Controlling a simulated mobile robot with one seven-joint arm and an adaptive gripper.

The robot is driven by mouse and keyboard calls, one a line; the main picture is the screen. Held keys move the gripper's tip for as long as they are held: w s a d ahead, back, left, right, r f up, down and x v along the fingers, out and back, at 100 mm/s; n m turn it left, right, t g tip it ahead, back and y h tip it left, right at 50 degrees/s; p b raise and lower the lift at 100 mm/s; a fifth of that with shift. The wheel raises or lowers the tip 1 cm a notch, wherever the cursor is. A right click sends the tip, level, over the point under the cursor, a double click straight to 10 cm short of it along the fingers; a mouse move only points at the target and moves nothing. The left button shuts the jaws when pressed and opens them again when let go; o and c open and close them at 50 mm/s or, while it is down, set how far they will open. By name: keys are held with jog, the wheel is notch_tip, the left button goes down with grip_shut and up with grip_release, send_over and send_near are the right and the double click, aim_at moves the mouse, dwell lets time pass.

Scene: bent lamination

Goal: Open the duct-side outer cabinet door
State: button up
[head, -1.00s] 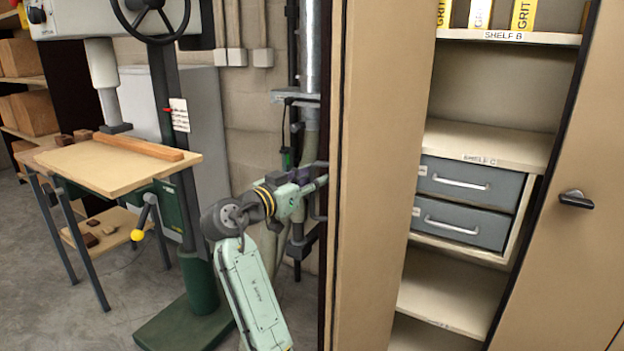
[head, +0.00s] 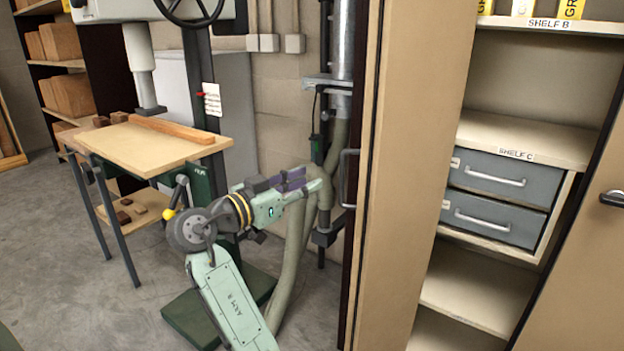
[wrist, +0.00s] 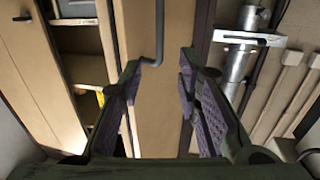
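The duct-side beige cabinet door panel (head: 405,170) stands at the left side of the open shelves in the head view. A grey bar handle (head: 347,180) projects on its duct side. In the wrist view the handle (wrist: 157,35) runs down the beige panel (wrist: 172,100) and bends at its end, between the directions of my two fingers. My gripper (head: 312,178) is open and empty, left of the handle in the head view, with a gap seen between them. The wrist view shows its purple-padded fingers (wrist: 161,68) spread apart. Depth to the handle is unclear.
A grey duct (head: 340,60) and hose (head: 295,250) run beside the cabinet, close to my arm. A drill press (head: 140,70) and wooden worktable (head: 130,145) stand left. Another beige door (head: 585,240) with a black handle is at right. Grey drawers (head: 495,200) sit inside.

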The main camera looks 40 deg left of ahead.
aim_at(342, 175)
jog(key=shift+c, duration=0.4)
jog(key=shift+f+b, duration=0.4)
jog(key=shift+b, duration=0.25)
jog(key=shift+c, duration=0.6)
jog(key=b, duration=0.1)
jog(key=f+b, duration=0.1)
jog(key=shift+w+f+b, duration=0.3)
jog(key=shift+w+b, duration=0.05)
jog(key=shift+b, duration=0.05)
jog(key=shift+c, duration=0.3)
jog(key=w+p, duration=0.1)
jog(key=w, duration=0.2)
jog(key=w+d+p, duration=0.1)
jog(key=w, duration=0.3)
jog(key=w+d+p, duration=0.1)
jog(key=w, duration=0.3)
jog(key=shift+w+r, duration=0.1)
grip_shut()
